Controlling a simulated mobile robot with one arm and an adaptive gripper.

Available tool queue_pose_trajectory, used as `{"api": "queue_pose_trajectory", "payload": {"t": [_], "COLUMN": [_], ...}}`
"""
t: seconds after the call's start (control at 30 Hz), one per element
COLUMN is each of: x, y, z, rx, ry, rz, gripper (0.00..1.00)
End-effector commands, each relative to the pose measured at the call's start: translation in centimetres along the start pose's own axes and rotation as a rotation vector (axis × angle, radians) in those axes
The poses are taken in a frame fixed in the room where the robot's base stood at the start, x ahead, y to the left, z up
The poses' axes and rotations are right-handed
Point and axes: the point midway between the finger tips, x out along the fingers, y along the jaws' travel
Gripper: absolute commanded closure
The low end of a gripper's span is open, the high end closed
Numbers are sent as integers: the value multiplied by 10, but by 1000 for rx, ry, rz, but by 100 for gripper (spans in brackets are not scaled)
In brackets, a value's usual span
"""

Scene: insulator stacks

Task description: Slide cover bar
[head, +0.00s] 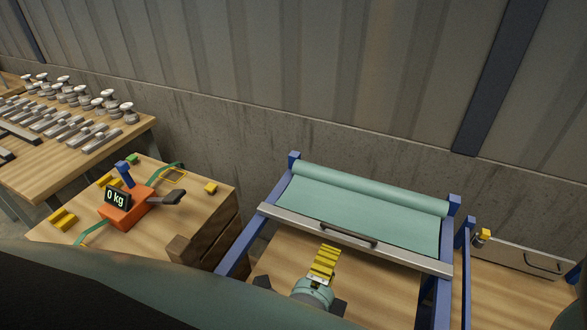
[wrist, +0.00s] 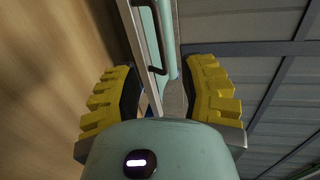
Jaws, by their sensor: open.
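The cover bar (head: 400,254) is a long pale metal strip at the near edge of a green sheet (head: 345,208), with a dark handle (head: 347,235) at its middle. It spans a blue frame (head: 233,250). My gripper (head: 325,252) is in front of the bar, just below and left of the handle, over the wooden board. In the wrist view my gripper (wrist: 158,66) is open and empty, its yellow fingers wide apart. The bar (wrist: 154,75) and its handle (wrist: 156,45) show between and beyond the fingertips, apart from them.
A green roll (head: 370,188) lies across the frame's back. At left, a wooden bench (head: 215,212) carries an orange scale (head: 128,208) reading 0 kg. Farther left, a table (head: 90,160) holds metal parts. A metal panel with a handle (head: 530,258) stands at right.

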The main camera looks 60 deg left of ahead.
Motion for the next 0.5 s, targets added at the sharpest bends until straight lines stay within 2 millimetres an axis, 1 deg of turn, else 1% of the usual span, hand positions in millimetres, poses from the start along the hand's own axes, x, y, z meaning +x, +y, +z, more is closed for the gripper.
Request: {"api": "queue_pose_trajectory", "payload": {"t": [0.03, 0.5], "x": [-5, -36], "y": [-2, -1], "z": [1, 1], "rx": [-1, -3], "ry": [-5, -5], "rz": [0, 2], "gripper": [59, 59]}}
